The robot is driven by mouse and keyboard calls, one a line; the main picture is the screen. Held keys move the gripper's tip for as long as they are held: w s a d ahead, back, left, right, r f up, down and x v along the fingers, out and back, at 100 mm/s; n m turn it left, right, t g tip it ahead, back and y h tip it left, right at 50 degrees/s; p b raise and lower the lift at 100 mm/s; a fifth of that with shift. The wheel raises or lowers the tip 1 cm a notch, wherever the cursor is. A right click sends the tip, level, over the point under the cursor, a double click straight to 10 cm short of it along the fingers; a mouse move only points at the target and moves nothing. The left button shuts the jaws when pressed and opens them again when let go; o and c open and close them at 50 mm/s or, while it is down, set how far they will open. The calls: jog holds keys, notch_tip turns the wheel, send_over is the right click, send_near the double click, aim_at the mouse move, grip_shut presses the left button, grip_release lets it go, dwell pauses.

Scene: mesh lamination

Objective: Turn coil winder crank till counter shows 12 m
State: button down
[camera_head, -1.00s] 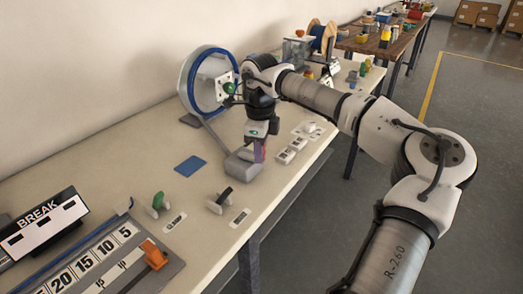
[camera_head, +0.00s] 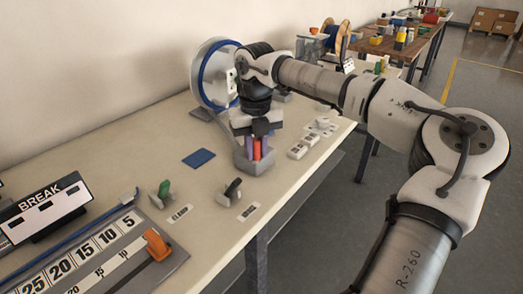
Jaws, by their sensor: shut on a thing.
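The coil winder's drum (camera_head: 216,76), a pale disc with a blue rim, stands upright against the wall at the back of the bench. A grey block (camera_head: 243,160) sits in front of it on the bench. My gripper (camera_head: 257,148) points down over this block. It is shut on a red upright grip (camera_head: 257,150), apparently the crank's handle, showing between its fingers. The crank arm is hidden by my gripper and the block. My wrist covers the right part of the drum. I cannot make out a length counter or its reading.
A numbered scale with an orange stop (camera_head: 157,245) and the BREAK display (camera_head: 41,216) are at the left. White blocks (camera_head: 297,151) lie right of my gripper.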

jog(key=shift+a+f+m+b, duration=0.1)
jog(key=shift+a+m+b, duration=0.3)
jog(key=shift+m, duration=0.75)
jog(key=shift+a+m+b, duration=0.15)
jog(key=shift+a+m, duration=0.45)
jog(key=shift+m, duration=0.55)
jog(key=shift+a, duration=0.1)
jog(key=c, duration=1.3)
grip_release()
notch_tip(320, 180, up, 14)
jog(key=shift+p, duration=0.3)
